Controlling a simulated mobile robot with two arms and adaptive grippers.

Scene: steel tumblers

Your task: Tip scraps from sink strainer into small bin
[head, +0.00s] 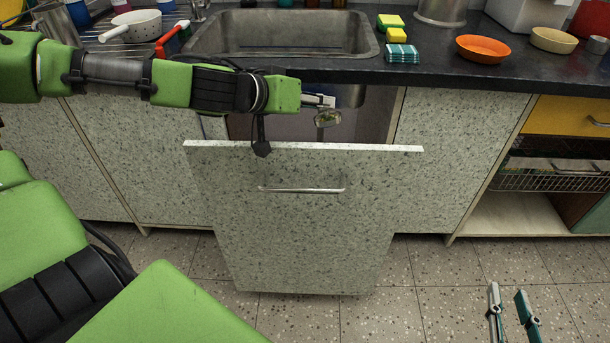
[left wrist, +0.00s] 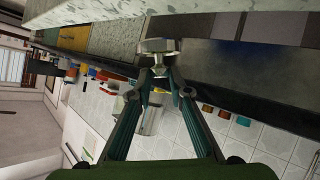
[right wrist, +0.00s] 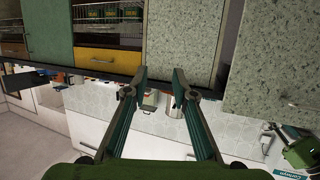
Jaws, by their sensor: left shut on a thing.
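The small metal sink strainer (head: 327,118) is in the opening below the sink, behind the pulled-out cabinet front. Its bowl shows yellow-green scraps inside. My left gripper (head: 324,101) is shut on the strainer, which also shows at the fingertips in the left wrist view (left wrist: 157,46). My right gripper (head: 509,303) is open and empty, low over the floor at the front right; its spread fingers show in the right wrist view (right wrist: 157,91). I cannot make out the small bin; the cabinet front hides what lies low behind it.
The speckled cabinet front (head: 300,225) stands pulled out, its top edge just below my left forearm. The sink (head: 285,35) and dark counter (head: 460,68) lie above. Sponges (head: 396,34), an orange bowl (head: 483,48) and a red-handled brush (head: 172,38) sit on the counter. The floor at right is clear.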

